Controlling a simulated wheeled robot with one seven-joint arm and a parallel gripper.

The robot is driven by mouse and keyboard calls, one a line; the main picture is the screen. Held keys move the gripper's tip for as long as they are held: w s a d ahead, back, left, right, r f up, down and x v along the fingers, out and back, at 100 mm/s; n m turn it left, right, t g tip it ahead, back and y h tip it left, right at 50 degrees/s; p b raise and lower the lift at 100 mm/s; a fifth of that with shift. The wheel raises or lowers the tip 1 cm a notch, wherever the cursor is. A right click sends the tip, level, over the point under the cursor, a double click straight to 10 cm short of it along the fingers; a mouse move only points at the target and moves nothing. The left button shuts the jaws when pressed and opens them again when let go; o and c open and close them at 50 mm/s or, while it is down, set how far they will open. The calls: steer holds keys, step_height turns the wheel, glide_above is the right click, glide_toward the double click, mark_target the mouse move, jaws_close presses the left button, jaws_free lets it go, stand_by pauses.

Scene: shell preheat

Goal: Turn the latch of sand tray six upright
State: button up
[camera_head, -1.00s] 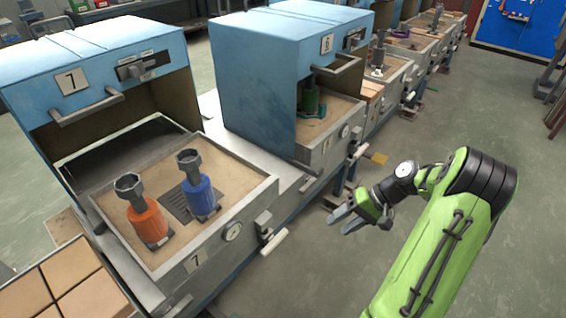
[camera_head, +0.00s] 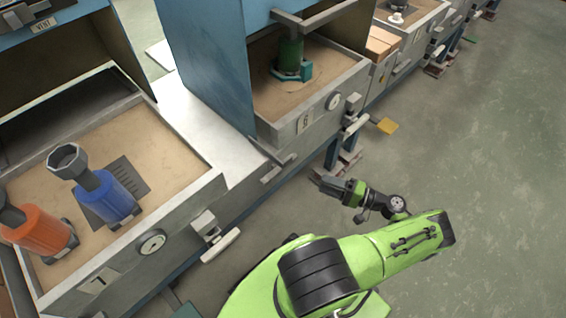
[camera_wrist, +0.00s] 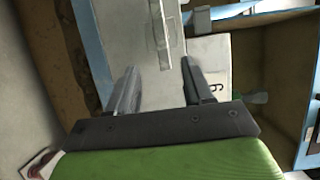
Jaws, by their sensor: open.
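Sand tray six (camera_head: 262,128), with a plate marked 6 (camera_head: 305,122), sits under a blue hood. On its front right is a bracket with a pale handle (camera_head: 357,125) that slants sideways and looks like the latch. A grey bar (camera_head: 278,168) is at its lower left. My gripper (camera_head: 322,184) is in front of and below the tray, apart from it. In the wrist view my gripper (camera_wrist: 158,72) is open and empty. A pale upright bar (camera_wrist: 160,30) shows ahead between its fingers; I cannot tell which fitting it is. The 6 plate (camera_wrist: 216,84) appears sideways behind the right finger.
A green part (camera_head: 291,60) stands in tray six. Tray seven (camera_head: 175,185), at left, holds a blue (camera_head: 107,200) and an orange (camera_head: 38,232) part and has a similar pale handle (camera_head: 220,244). Floor at right is clear.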

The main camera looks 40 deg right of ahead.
mark_target(284, 171)
steer(key=x, duration=1.5)
steer(key=shift+a, duration=0.15)
steer(key=shift+c, duration=0.3)
jaws_close()
